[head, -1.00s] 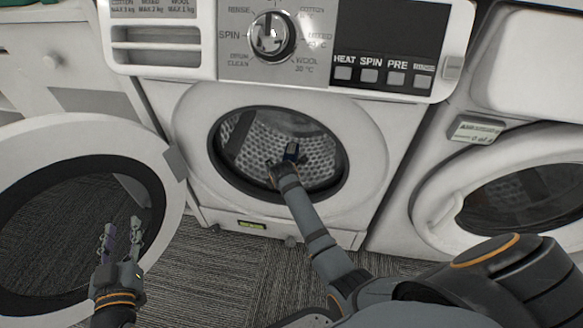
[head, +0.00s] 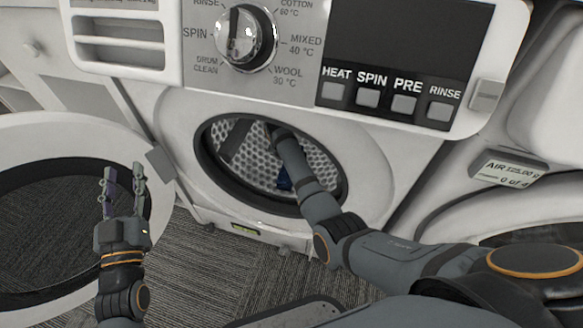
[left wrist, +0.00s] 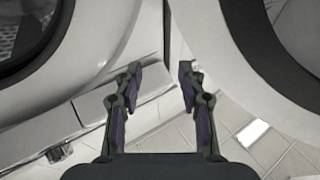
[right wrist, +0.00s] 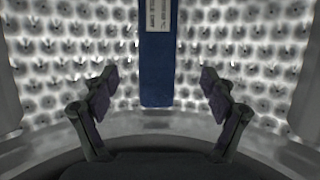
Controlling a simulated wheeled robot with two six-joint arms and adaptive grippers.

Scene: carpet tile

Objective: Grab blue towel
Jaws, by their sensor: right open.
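The blue towel (right wrist: 157,70) is a flat, dark blue strip with a white printed label at its top. In the right wrist view it stands out against the perforated drum wall, between my spread fingers, with gaps on both sides. A small part of the towel (head: 284,179) shows in the head view beside my right forearm, inside the drum. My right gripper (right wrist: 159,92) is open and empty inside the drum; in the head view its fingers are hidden. My left gripper (head: 123,182) is open and empty outside, in front of the opened door.
Another machine (head: 470,205) stands at the right. Carpet floor (head: 225,270) is clear below.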

